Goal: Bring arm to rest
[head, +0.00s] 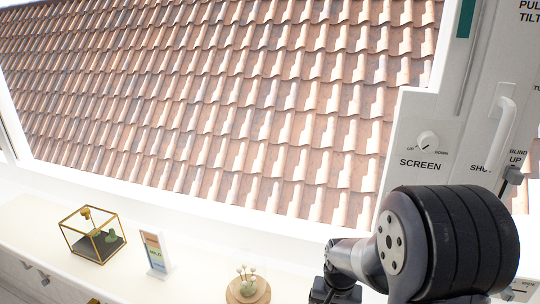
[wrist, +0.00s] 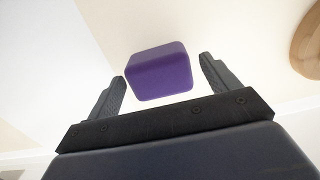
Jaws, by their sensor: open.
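My gripper (wrist: 163,80) is open in the wrist view, its two dark fingers spread apart. A purple block (wrist: 160,72) with rounded edges shows between and just beyond the fingertips. A gap shows on each side of it, so the fingers are not closed on it. My dark arm fills the lower right of the head view, and the gripper's fingers cannot be made out there. The purple block does not show in the head view.
A white sill (head: 45,218) runs under the window onto roof tiles. On it stand a gold-framed glass case (head: 92,236), a small display card (head: 156,254) and a round wooden piece (head: 248,290). A control panel with a screen knob (head: 427,140) and white handle (head: 503,128) is near my arm.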

